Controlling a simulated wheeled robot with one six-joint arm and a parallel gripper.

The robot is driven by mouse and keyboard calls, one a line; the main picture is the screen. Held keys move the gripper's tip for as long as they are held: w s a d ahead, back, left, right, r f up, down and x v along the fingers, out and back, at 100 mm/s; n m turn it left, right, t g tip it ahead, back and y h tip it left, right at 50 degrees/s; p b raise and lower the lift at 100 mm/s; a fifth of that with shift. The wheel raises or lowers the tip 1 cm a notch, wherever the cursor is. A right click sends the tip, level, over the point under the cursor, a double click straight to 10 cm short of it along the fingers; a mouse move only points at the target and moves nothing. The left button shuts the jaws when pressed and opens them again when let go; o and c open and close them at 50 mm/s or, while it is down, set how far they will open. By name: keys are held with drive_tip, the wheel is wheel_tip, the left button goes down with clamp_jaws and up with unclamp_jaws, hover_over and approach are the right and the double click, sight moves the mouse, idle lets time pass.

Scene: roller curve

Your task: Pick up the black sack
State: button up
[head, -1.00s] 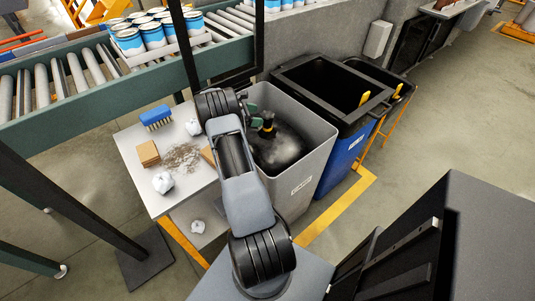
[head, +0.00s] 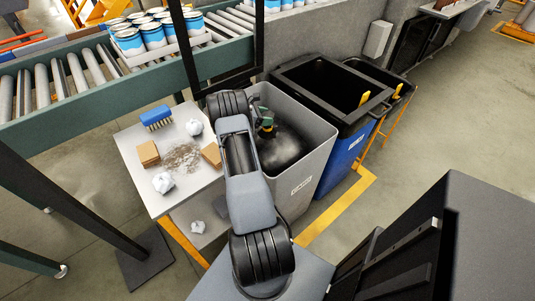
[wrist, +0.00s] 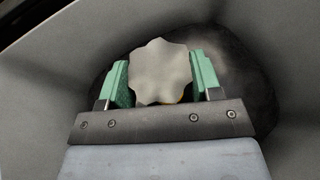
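The black sack (head: 283,150) sits inside the grey bin (head: 316,160), with a yellow band at its neck. In the wrist view the sack's dark, rounded body (wrist: 245,75) lies below my gripper, and its pale, flared top (wrist: 160,72) stands between the fingers. My gripper (wrist: 160,80) is open, with one green finger on each side of the top. The fingers reach down around the neck area; whether either touches it I cannot tell. In the head view my gripper (head: 266,120) is inside the bin's mouth, partly hidden by my arm.
The bin walls stand close around my gripper. A blue bin with a black rim (head: 345,140) is to the right. A small table (head: 150,200) at left holds a blue brush (head: 156,117), brown blocks (head: 148,154) and crumpled paper (head: 163,182). The conveyor (head: 80,85) runs behind.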

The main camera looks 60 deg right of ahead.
clamp_jaws()
drive_tip(key=shift+d+r, duration=0.1)
idle(0.5)
